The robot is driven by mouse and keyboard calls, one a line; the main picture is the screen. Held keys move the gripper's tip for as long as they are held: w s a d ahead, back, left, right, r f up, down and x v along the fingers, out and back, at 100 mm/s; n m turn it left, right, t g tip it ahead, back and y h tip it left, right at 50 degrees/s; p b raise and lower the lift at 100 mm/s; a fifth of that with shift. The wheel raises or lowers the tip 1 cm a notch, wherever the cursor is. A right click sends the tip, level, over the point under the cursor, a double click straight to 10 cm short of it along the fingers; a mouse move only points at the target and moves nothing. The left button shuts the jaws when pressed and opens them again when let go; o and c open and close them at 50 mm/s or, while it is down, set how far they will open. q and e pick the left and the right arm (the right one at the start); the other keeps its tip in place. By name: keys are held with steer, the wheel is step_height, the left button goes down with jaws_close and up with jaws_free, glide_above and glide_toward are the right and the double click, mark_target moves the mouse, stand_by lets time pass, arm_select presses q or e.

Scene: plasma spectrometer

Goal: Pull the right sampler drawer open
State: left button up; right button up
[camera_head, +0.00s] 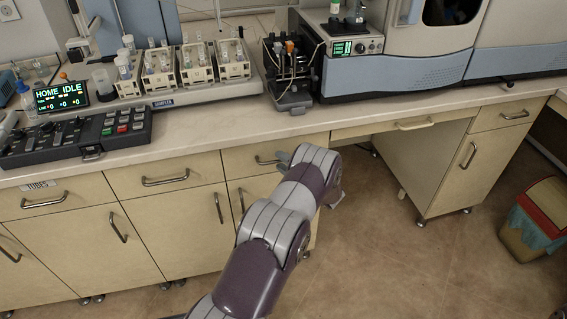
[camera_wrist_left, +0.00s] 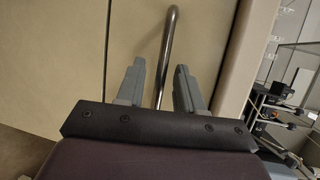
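The right sampler drawer (camera_head: 240,167) is a cream drawer front under the counter, right of two similar ones, and looks shut. Its curved metal handle (camera_head: 264,161) shows in the head view left of my wrist, which hides its right part. My left gripper (camera_head: 283,161) is at this handle; its fingers are mostly hidden there. In the left wrist view, the handle (camera_wrist_left: 171,35) runs between the two grey fingers of my left gripper (camera_wrist_left: 160,66). The fingers are apart, one on each side, with gaps visible. My right gripper is not in view.
The white counter (camera_head: 205,120) above holds the sampler racks (camera_head: 190,70), a keypad console (camera_head: 75,138) and a display. Cupboard doors (camera_head: 175,235) with handles stand below the drawers. Open floor (camera_head: 390,265) lies right of my arm. A bin (camera_head: 535,222) stands far right.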

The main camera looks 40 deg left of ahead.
arm_select(q)
steer(key=shift+s, duration=0.1)
jaws_close()
stand_by(1.2)
